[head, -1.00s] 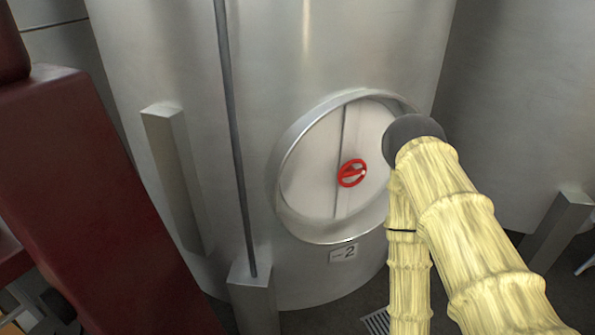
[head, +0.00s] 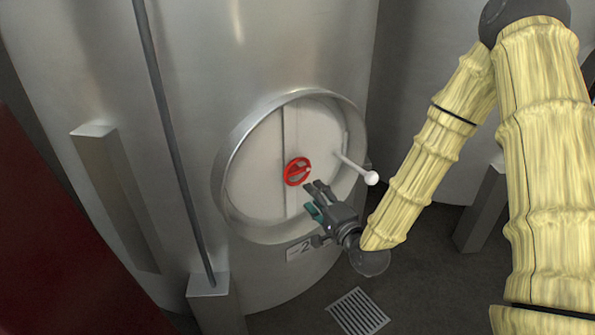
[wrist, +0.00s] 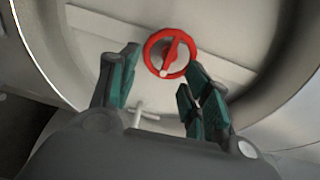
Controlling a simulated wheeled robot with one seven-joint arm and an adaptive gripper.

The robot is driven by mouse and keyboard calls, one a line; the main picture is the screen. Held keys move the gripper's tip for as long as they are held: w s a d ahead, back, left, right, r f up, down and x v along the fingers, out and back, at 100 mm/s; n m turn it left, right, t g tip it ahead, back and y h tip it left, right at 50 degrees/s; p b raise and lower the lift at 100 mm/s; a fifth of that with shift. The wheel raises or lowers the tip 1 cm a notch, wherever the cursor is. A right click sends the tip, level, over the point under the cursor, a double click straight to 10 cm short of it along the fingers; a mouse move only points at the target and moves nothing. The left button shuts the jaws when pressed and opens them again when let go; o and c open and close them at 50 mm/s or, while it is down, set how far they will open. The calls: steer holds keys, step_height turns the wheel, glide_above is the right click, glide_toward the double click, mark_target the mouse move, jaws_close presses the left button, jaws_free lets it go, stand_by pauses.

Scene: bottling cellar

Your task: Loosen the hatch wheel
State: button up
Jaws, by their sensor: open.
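The red hatch wheel (head: 297,171) is a small ring with a crossbar, on the pale round hatch (head: 258,188) in the tank's metal collar. My gripper (head: 316,199) is open in front of the hatch, just below and right of the wheel in the head view. In the wrist view the wheel (wrist: 170,53) lies ahead, slightly beyond the fingertips of my gripper (wrist: 163,72). Nothing is between the fingers, and they look apart from the wheel. A light spot shows on the wheel's lower rim there.
A white-knobbed lever (head: 371,178) sticks out at the hatch's right side, close to my arm. A grey vertical pipe (head: 170,120) and a metal post (head: 112,190) stand left. A floor grate (head: 357,311) lies below. A dark red object (head: 60,230) fills the left edge.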

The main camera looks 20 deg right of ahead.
mark_target(298, 173)
steer(key=w, duration=0.3)
steer(key=w+a+r+p, duration=0.1)
steer(key=w, duration=0.3)
steer(key=w+p, duration=0.1)
steer(key=w, duration=0.3)
steer(key=shift+a+r, duration=0.15)
steer(key=shift+a, duration=0.2)
steer(key=shift+c, duration=0.5)
steer(key=c, duration=0.9)
